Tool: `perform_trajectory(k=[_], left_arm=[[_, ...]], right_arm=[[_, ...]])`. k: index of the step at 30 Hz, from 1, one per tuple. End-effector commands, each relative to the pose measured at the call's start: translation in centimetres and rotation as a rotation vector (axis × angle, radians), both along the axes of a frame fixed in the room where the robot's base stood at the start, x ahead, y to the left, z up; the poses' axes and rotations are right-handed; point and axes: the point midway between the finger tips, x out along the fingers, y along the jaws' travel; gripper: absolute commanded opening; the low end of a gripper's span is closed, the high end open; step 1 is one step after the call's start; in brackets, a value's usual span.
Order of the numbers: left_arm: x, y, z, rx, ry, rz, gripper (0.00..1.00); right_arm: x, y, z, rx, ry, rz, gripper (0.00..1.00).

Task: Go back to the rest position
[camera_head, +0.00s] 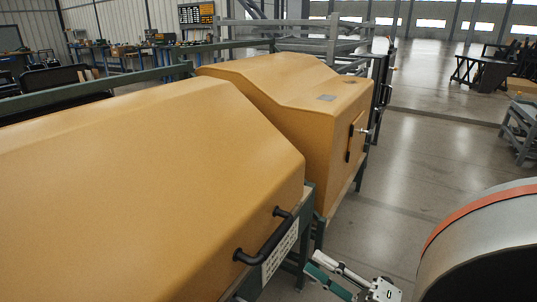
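My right gripper (318,268) shows at the bottom, right of centre, beside the near yellow housing (150,190). It has one pale finger and one green finger lying close together, pointing up and left. I cannot tell whether they are open or shut, and nothing is clearly seen between them. The gripper looks apart from the black handle (265,238) on the near housing's end, though the depth is hard to judge. My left gripper is not in view. I cannot make out any quick coupler.
A second yellow housing (285,90) stands beyond the near one, with a small dark-edged panel on its end. Grey metal racks (335,35) stand behind it. The grey floor (440,150) to the right is mostly open, with a grey stand (522,125) at the right edge.

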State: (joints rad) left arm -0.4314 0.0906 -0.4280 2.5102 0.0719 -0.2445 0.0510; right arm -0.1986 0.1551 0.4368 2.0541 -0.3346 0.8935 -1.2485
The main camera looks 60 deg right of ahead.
Motion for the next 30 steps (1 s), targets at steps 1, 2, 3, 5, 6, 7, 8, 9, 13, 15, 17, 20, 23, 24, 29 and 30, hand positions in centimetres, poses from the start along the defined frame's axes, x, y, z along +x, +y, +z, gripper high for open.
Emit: perform_trajectory(k=[1, 2, 3, 5, 6, 7, 8, 9, 13, 15, 17, 20, 23, 24, 29, 30], left_arm=[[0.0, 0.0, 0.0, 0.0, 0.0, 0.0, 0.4], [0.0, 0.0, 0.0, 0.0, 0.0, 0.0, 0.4], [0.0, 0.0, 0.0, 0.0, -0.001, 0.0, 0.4], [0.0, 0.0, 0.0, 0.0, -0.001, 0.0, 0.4], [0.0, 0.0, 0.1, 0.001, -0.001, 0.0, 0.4], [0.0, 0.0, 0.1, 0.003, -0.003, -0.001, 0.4], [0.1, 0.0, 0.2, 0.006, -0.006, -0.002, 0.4], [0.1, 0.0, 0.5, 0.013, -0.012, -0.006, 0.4], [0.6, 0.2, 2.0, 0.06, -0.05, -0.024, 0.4], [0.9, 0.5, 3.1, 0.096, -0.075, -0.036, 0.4], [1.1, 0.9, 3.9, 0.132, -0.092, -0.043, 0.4], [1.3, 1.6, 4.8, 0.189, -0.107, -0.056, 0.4], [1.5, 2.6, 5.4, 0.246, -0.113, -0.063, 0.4], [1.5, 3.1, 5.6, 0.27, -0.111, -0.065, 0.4], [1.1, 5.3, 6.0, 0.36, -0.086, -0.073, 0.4], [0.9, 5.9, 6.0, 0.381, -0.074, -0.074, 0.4]], right_arm=[[0.0, 0.0, 0.0, 0.0, 0.0, 0.0, 0.29], [0.0, 0.0, 0.0, 0.0, 0.0, 0.0, 0.29], [0.0, 0.0, 0.0, 0.0, 0.0, 0.0, 0.29], [0.0, 0.0, 0.0, 0.0, 0.0, 0.0, 0.29], [0.1, 0.0, 0.1, 0.002, 0.0, 0.001, 0.29], [0.1, 0.1, 0.2, 0.007, 0.001, 0.0, 0.29], [0.2, 0.1, 0.3, 0.015, 0.002, 0.001, 0.29], [0.4, 0.3, 0.5, 0.034, 0.007, 0.001, 0.29], [1.6, 1.4, 1.9, 0.162, 0.044, 0.01, 0.29], [2.4, 2.5, 2.8, 0.266, 0.082, 0.02, 0.29], [2.9, 3.6, 3.3, 0.364, 0.124, 0.031, 0.29], [3.4, 5.8, 3.6, 0.522, 0.208, 0.045, 0.29], [3.4, 8.5, 3.6, 0.678, 0.304, 0.056, 0.29], [3.2, 9.6, 3.5, 0.736, 0.347, 0.057, 0.29], [1.3, 14.7, 2.5, 0.966, 0.539, 0.046, 0.29], [0.4, 16.1, 2.1, 1.02, 0.593, 0.036, 0.29]])
